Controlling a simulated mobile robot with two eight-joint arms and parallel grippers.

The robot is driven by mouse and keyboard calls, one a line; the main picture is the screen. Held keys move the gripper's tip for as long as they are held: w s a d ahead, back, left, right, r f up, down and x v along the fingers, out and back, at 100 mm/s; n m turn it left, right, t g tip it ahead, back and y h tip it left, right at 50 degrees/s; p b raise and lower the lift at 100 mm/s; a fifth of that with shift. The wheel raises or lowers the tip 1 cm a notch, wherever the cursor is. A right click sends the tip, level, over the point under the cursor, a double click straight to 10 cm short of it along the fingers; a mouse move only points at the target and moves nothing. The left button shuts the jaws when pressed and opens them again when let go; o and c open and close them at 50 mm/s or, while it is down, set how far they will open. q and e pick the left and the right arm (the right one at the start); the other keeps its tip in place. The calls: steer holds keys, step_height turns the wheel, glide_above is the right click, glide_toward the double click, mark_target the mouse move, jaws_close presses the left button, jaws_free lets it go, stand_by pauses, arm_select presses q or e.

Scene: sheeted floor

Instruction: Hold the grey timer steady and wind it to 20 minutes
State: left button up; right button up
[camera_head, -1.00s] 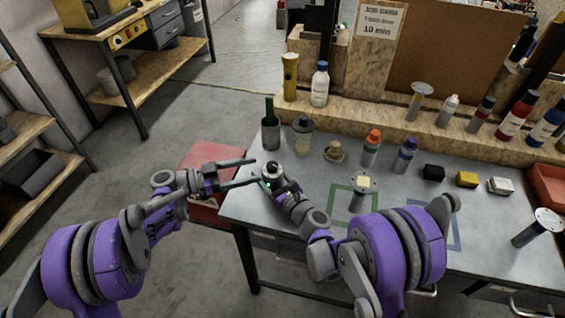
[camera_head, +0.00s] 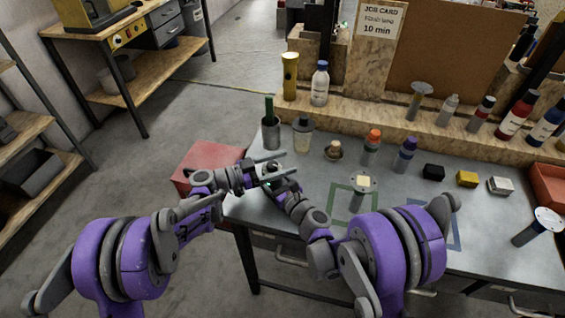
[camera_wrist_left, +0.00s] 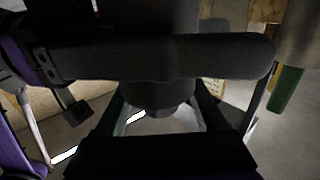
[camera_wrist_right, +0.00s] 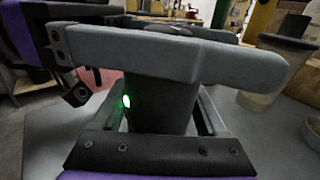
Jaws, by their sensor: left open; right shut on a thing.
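The grey timer (camera_head: 266,182) is at the near left corner of the bench, mostly hidden behind both grippers. My right gripper (camera_head: 276,188) is shut on its body. In the right wrist view the timer is a dark upright cylinder (camera_wrist_right: 160,102) with a lit green light. My left gripper (camera_head: 280,165) is open, with its fingers around the timer's top. A grey finger bar crosses in front of the timer in the right wrist view. In the left wrist view the timer (camera_wrist_left: 158,97) is dark between the fingers. I cannot read its dial.
A cup with a green marker (camera_head: 270,136) and a lidded jar (camera_head: 303,136) stand just behind. A red box (camera_head: 205,160) is left of the bench. A white-topped grey item (camera_head: 362,186) stands right. A job card (camera_head: 380,20) reads 10 min.

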arm_select(q)
steer(key=shift+d, duration=0.15)
jaws_close()
steer(key=shift+s+d+m+g+h, duration=0.1)
steer(key=shift+s+m+g+h, duration=0.15)
steer(key=shift+m+g, duration=0.85)
steer(key=shift+s+m+g+h, duration=0.2)
steer(key=shift+m+g, duration=0.4)
steer(key=shift+g, duration=0.9)
jaws_free()
steer(key=a, duration=1.2)
steer(key=shift+s, duration=0.2)
